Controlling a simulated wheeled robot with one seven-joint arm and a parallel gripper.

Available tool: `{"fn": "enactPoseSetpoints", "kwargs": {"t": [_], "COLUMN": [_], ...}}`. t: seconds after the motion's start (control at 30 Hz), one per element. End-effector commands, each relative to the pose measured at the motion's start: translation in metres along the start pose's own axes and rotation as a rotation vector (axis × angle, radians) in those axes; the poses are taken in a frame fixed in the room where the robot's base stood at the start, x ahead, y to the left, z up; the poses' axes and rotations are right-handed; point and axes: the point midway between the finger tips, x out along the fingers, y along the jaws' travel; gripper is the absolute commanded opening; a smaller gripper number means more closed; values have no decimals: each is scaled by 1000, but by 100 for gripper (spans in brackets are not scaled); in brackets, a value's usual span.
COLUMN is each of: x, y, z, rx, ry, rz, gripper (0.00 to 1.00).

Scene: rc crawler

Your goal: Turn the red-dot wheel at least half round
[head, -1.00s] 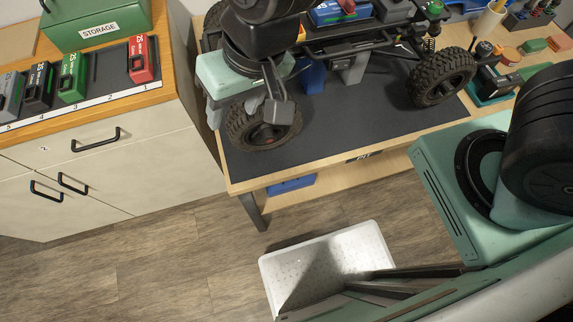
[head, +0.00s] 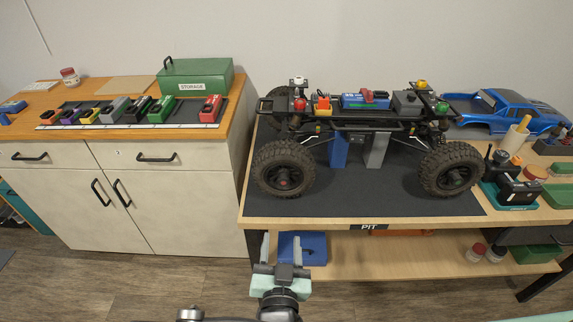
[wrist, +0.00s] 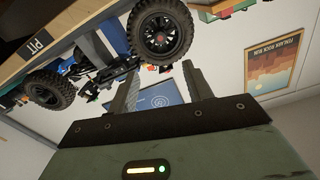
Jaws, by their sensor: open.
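The crawler stands raised on a blue block and a grey block on the workbench. Its near left wheel (head: 283,168), a black knobby tyre, shows a small red mark at the hub in the head view. I take it for the red-dot wheel. In the wrist view, which is tilted and roughly upside down, this wheel (wrist: 162,30) is at the top. My gripper (head: 281,250) is open and empty, in front of the bench edge and below the wheel, apart from it. Its two fingers (wrist: 158,84) are spread in the wrist view. The wheel's far side is hidden.
The crawler's near right wheel (head: 451,168) stands over the dark mat (head: 390,203). A lower shelf (head: 400,255) holds a blue box (head: 302,248) just behind my gripper. A storage cabinet (head: 70,205) stands to the left. The floor between cabinet and bench is clear.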

Motion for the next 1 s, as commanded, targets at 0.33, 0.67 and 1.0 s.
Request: {"fn": "enactPoseSetpoints", "kwargs": {"t": [0.33,0.67,1.0], "x": [48,118,166], "y": [0,0,0], "z": [-4,-4,-3], "rx": [-1,-2,-1], "ry": [13,10,8], "rz": [0,-1,-1], "gripper": [50,50,50]}}
